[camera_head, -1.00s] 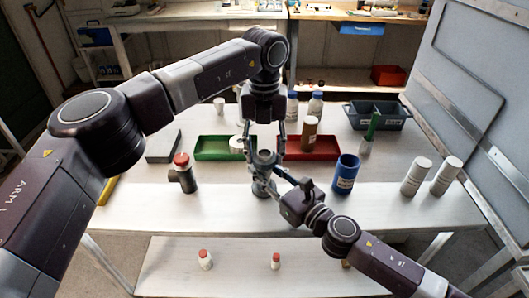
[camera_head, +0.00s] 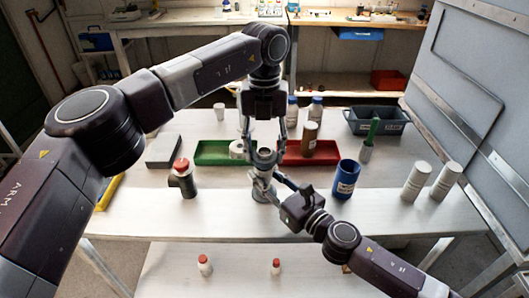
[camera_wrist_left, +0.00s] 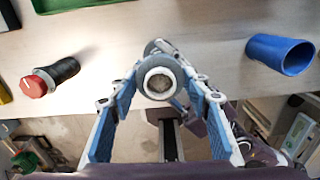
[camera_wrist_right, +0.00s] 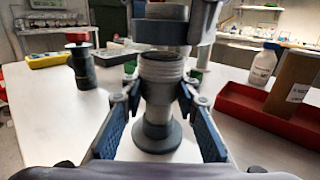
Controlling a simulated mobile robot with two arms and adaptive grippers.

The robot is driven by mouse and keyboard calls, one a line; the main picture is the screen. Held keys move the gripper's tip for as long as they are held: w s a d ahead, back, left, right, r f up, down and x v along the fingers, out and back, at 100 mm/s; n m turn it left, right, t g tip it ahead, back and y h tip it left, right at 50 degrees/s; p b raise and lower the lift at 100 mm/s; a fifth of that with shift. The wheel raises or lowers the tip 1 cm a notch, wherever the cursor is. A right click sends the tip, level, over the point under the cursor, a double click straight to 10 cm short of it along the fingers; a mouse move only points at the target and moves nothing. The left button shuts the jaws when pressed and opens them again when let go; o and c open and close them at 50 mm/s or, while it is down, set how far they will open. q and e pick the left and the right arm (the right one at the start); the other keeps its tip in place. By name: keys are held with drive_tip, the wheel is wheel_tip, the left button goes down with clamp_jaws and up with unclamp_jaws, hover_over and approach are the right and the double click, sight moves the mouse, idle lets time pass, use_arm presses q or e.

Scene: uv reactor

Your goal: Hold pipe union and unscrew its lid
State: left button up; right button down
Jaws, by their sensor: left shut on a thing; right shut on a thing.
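The grey pipe union (camera_head: 264,184) stands upright near the front middle of the table. My right gripper (camera_wrist_right: 158,98) is shut around its body from the front. In the right wrist view, bare threads show on the body, below a darker ring-shaped lid (camera_wrist_right: 160,32). My left gripper (camera_wrist_left: 160,85) comes down from above and is shut on this lid, which shows as a round ring between its fingers in the left wrist view (camera_wrist_left: 158,66).
A dark fitting with a red cap (camera_head: 183,180) stands to the left. A blue cup (camera_head: 346,180) and two white cylinders (camera_head: 416,182) stand to the right.

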sight(264, 151)
use_arm(q)
drive_tip(key=shift+r, duration=2.05)
use_arm(e)
drive_tip(key=c, duration=1.4)
unclamp_jaws()
drive_tip(key=shift+c, duration=0.2)
